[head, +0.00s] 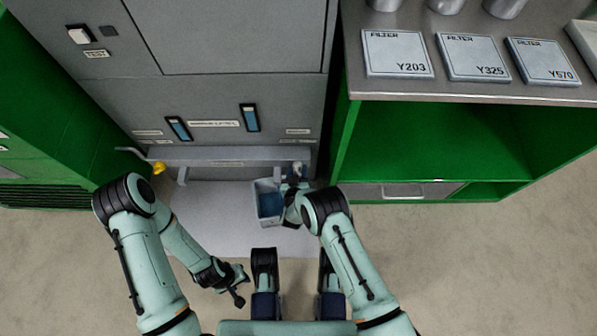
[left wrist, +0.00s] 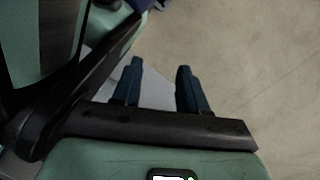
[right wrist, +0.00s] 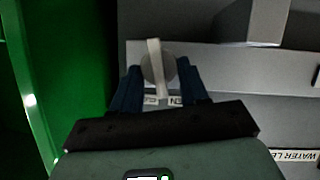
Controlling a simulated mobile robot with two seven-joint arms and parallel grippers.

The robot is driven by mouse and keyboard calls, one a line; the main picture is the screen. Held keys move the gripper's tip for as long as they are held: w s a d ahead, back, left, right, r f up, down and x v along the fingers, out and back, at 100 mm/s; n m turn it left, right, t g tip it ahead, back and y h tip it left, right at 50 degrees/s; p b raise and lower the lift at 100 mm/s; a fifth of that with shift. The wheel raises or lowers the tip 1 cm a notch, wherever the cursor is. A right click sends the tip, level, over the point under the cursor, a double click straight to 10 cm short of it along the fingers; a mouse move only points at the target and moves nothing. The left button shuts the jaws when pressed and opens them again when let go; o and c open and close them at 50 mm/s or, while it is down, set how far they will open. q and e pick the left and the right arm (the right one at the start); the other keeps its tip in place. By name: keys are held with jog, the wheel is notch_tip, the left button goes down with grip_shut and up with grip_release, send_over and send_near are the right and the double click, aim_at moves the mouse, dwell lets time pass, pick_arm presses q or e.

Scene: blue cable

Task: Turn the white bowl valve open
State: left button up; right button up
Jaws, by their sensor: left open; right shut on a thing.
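The white bowl valve has a narrow white handle, seen in the right wrist view (right wrist: 154,58) in front of a round grey disc. The handle stands nearly upright there, tilted slightly. My right gripper (right wrist: 159,76) is shut on this handle, one dark blue finger on each side. In the head view the valve (head: 298,167) is a small pale spot at the right end of the grey machine's low ledge, and my right arm partly hides it. My left gripper (head: 238,286) is open and empty, low over the floor, away from the machine; its fingers are apart in the left wrist view (left wrist: 160,78).
A grey bin with a blue inside (head: 262,188) is just left of my right gripper. A yellow knob (head: 159,168) is at the ledge's left end. Green cabinets flank the machine; the right counter (head: 460,93) holds filter boxes. Floor at left is clear.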

pick_arm(q)
jog(key=shift+s+a+f+g+b, duration=0.15)
jog(key=shift+s+f+b, duration=0.1)
jog(key=shift+s, duration=0.3)
jog(key=shift+s+d+f+g+b, duration=0.1)
jog(key=shift+s+f+g+b, duration=0.1)
jog(key=shift+s, duration=0.3)
pick_arm(e)
jog(key=shift+w+a+n+t+h, duration=0.1)
jog(key=shift+a+n+t+h, duration=0.1)
jog(key=shift+n+h, duration=0.75)
jog(key=shift+w+a+n+t+h, duration=0.15)
jog(key=shift+n+h, duration=0.4)
jog(key=shift+n, duration=0.8)
jog(key=o, duration=1)
jog(key=shift+o, duration=0.2)
jog(key=shift+s+f, duration=0.1)
pick_arm(q)
jog(key=shift+a, duration=0.1)
pick_arm(e)
jog(key=shift+s, duration=0.15)
